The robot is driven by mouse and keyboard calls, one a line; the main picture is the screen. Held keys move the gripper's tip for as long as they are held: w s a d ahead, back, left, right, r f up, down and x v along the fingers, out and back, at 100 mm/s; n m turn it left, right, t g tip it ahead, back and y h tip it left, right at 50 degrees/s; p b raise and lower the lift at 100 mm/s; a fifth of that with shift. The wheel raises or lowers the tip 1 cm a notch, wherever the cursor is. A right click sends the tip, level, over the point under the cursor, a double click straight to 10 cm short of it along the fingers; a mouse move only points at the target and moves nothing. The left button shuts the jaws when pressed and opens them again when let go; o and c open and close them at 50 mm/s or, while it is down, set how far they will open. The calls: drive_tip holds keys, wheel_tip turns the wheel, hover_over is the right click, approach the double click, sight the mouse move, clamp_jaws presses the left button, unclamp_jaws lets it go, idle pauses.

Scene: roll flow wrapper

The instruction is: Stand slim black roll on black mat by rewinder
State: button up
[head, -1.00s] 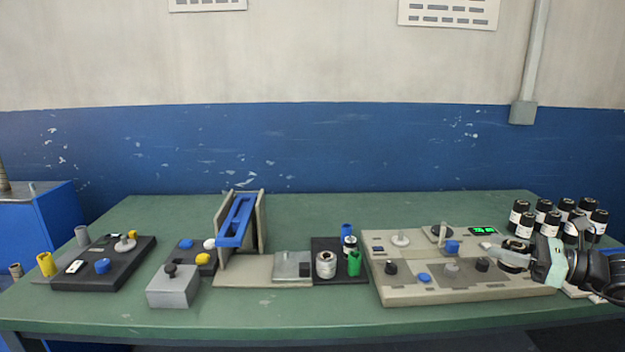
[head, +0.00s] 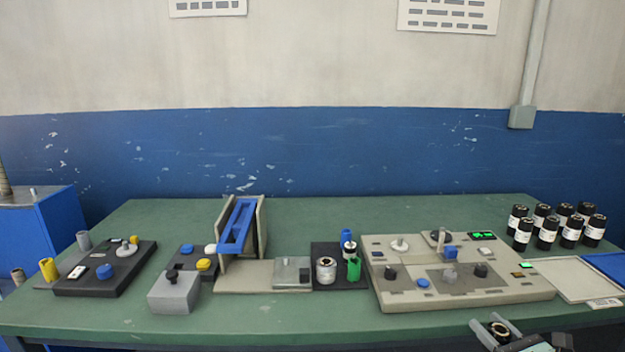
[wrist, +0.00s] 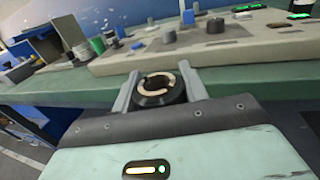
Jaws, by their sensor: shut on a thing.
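My gripper (head: 495,328) is shut on a black roll (head: 500,332) with a pale ring on its end, low at the front edge of the table. In the wrist view, my gripper (wrist: 158,80) has a finger on each side of the roll (wrist: 157,98). The black mat (head: 333,285) lies left of the beige machine (head: 470,296), well to the left of my gripper. A pale roll (head: 326,270), a green cylinder (head: 354,269), a blue cylinder (head: 346,236) and a small black-and-white roll (head: 349,250) stand on it.
Several black rolls (head: 571,232) with white labels stand at the back right, behind a cream tray (head: 575,280). Knobs and a post rise from the beige machine. A grey plate (head: 292,271) and a blue-framed stand (head: 238,225) are left of the mat.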

drive_tip(key=s+a+f+m+h, duration=0.3)
drive_tip(key=s+a+f+h, duration=0.1)
drive_tip(key=a+f, duration=0.1)
drive_tip(key=shift+s+f+t+h+p, duration=0.3)
drive_tip(key=shift+s+f+p, duration=0.1)
drive_tip(key=shift+f, duration=0.45)
drive_tip(key=shift+a, duration=0.2)
